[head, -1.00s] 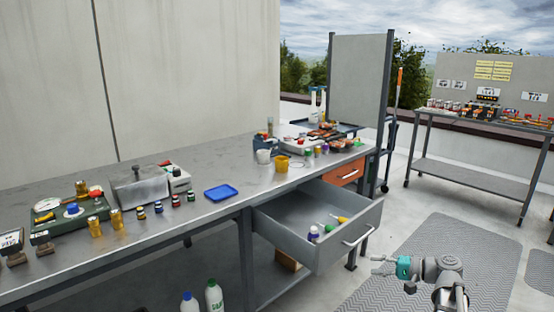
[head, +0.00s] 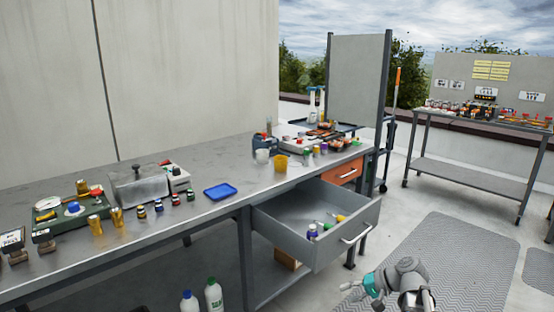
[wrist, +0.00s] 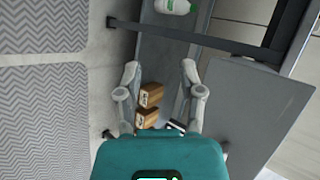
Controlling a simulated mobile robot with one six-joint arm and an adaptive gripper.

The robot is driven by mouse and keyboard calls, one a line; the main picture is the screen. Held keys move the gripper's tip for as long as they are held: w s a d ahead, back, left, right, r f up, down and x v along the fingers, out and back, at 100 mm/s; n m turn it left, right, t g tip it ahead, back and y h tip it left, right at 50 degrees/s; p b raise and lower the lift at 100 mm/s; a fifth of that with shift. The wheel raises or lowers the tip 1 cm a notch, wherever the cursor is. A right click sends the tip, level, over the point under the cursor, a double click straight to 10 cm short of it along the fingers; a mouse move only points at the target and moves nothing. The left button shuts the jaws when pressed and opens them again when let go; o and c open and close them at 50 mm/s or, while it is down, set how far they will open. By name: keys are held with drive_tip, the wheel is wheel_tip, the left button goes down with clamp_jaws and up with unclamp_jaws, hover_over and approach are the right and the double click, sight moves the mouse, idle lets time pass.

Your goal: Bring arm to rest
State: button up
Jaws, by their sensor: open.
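My gripper (head: 352,291) is low at the bottom right in the head view, in front of the open drawer and over the floor. In the wrist view my gripper (wrist: 160,85) has its two fingers spread apart with nothing between them. Beyond the fingers, brown boxes (wrist: 150,95) sit on the lower shelf under the bench.
The long metal bench (head: 150,215) carries a blue tray (head: 220,191), a yellow cup (head: 281,163) and several small bottles. White bottles (head: 213,294) stand below it. A grey mat (head: 450,260) covers open floor at right. A second table (head: 470,176) stands at the back right.

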drive_tip(key=s+a+f+n+g+h, duration=0.3)
drive_tip(key=s+a+f+n+h, duration=0.1)
drive_tip(key=s+f+h, duration=0.5)
wheel_tip(320, 180, up, 32)
drive_tip(key=h+p, duration=0.1)
drive_tip(key=p, duration=2.9)
drive_tip(key=shift+w+f, duration=0.2)
drive_tip(key=shift+f, duration=0.05)
drive_tip(key=shift+d, duration=0.1)
